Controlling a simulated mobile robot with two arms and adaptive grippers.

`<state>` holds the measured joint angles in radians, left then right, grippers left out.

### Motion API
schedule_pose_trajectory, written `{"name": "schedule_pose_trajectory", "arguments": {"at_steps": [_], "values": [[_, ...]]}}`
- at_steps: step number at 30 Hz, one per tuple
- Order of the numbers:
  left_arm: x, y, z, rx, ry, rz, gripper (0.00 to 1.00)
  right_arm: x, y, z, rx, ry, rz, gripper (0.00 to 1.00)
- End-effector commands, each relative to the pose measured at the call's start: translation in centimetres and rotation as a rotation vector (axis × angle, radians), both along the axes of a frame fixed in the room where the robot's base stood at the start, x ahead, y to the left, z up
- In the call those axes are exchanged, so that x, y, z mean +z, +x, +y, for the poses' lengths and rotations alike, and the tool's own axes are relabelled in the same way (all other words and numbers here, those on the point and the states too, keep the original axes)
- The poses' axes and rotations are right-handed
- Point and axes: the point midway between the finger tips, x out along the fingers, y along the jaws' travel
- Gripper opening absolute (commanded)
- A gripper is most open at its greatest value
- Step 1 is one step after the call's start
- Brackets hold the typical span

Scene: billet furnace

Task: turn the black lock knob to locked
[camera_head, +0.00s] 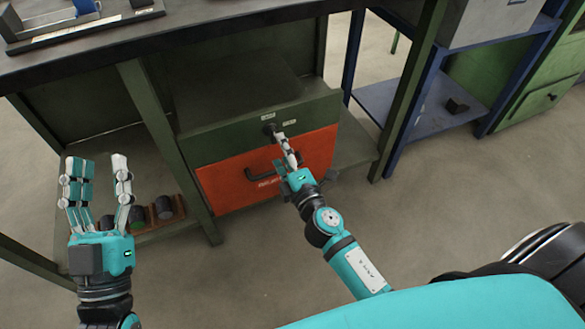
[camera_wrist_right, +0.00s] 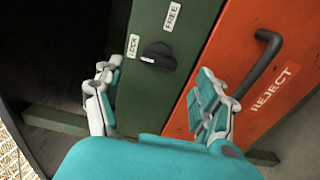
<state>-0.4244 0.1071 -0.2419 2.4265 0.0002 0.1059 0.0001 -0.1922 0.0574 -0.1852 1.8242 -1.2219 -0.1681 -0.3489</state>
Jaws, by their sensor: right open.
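The black lock knob (camera_head: 269,129) sits on the green panel (camera_head: 225,135) above the red drawer. In the right wrist view the knob (camera_wrist_right: 158,56) lies between a LOCK label (camera_wrist_right: 133,45) and a FREE label (camera_wrist_right: 173,16) on one side and the red drawer on the other. A small white mark on its bar faces left in that view. My right gripper (camera_head: 287,150) is open in front of the panel; its fingers (camera_wrist_right: 156,78) spread to either side below the knob in the wrist view, apparently not touching it. My left gripper (camera_head: 97,170) is open and empty at the left.
The red drawer (camera_head: 222,187), marked REJECT, has a black bar handle (camera_wrist_right: 262,62) close to my right gripper's fingers. The dark bench top (camera_head: 200,32) overhangs the panel. Dark round pieces (camera_head: 163,207) stand on a low shelf. The floor at right is clear.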

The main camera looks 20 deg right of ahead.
Motion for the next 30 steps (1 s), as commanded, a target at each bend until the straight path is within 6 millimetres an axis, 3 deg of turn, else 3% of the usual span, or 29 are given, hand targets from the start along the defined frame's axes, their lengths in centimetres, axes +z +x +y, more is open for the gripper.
{"name": "schedule_pose_trajectory", "arguments": {"at_steps": [6,12,30], "values": [[0.0,0.0,0.0,0.0,0.0,0.0,0.4,-0.1,-4.9,-0.1,-0.004,0.006,0.004,0.73],[0.0,0.0,0.0,0.0,0.0,0.0,0.4,0.0,-7.1,-0.2,-0.002,0.005,0.002,0.73],[0.0,0.0,0.0,0.0,0.0,-0.001,0.4,0.0,-7.7,-0.2,0.0,-0.001,0.0,0.73]]}}
